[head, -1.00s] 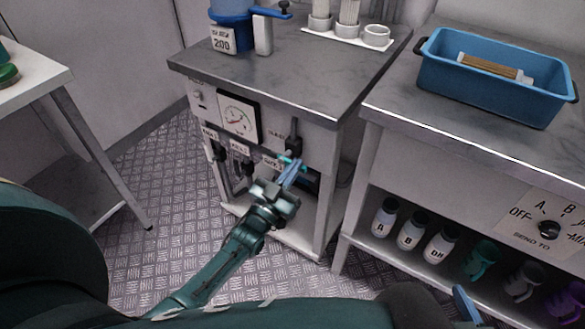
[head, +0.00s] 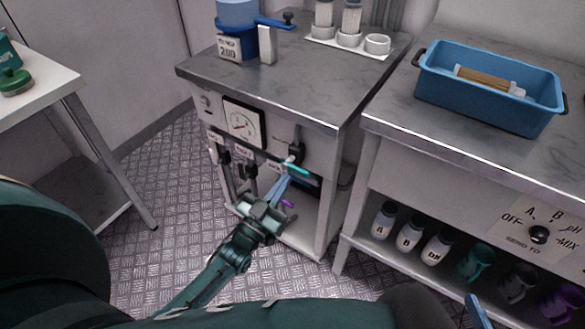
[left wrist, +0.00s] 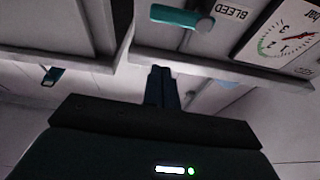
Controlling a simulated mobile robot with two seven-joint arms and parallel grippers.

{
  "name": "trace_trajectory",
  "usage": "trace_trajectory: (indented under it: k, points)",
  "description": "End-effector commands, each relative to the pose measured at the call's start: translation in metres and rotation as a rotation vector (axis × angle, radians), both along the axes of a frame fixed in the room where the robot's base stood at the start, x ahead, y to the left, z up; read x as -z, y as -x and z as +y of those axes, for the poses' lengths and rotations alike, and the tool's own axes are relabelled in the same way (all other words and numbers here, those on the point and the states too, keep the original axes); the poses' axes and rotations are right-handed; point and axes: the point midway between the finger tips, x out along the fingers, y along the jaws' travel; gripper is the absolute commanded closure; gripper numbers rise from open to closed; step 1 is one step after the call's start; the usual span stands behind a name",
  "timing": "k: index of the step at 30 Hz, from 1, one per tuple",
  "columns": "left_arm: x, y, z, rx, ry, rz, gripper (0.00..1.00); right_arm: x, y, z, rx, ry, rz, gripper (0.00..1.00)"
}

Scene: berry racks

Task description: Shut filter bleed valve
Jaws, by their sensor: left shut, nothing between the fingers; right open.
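The bleed valve's teal handle (head: 297,169) is on the front of the cabinet under the steel counter, below a black fitting (head: 297,150). In the left wrist view the teal handle (left wrist: 182,18) lies roughly sideways beside the BLEED label (left wrist: 233,12). My left gripper (head: 281,184) is just below and left of the handle in the head view, shut and empty. In the left wrist view its closed fingertips (left wrist: 160,72) appear apart from the handle. Of my right gripper only a blue finger (head: 477,311) shows at the bottom edge.
A pressure gauge (head: 242,123) and several dark valves are left of the handle. A purple part (head: 287,203) shows lower down. The counter's edge overhangs the panel. A second bench with a blue tub (head: 490,118) stands right. Patterned floor is open at left.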

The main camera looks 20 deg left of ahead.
Motion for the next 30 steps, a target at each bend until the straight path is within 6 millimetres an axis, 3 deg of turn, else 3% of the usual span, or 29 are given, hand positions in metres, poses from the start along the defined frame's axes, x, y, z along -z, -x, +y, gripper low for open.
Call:
trace_trajectory:
  k: [3, 9, 30]
  points:
    - [0.007, 0.019, 0.004, 0.000, 0.000, 0.002, 1.00, 0.001, 0.000, 0.001, -0.001, -0.001, 0.002, 0.28]
    - [0.012, 0.033, 0.007, 0.000, 0.000, 0.000, 1.00, 0.001, 0.000, 0.001, -0.002, 0.000, 0.003, 0.28]
    - [0.013, 0.032, 0.004, -0.005, -0.007, 0.045, 1.00, 0.002, 0.000, 0.002, -0.004, -0.001, 0.006, 0.28]
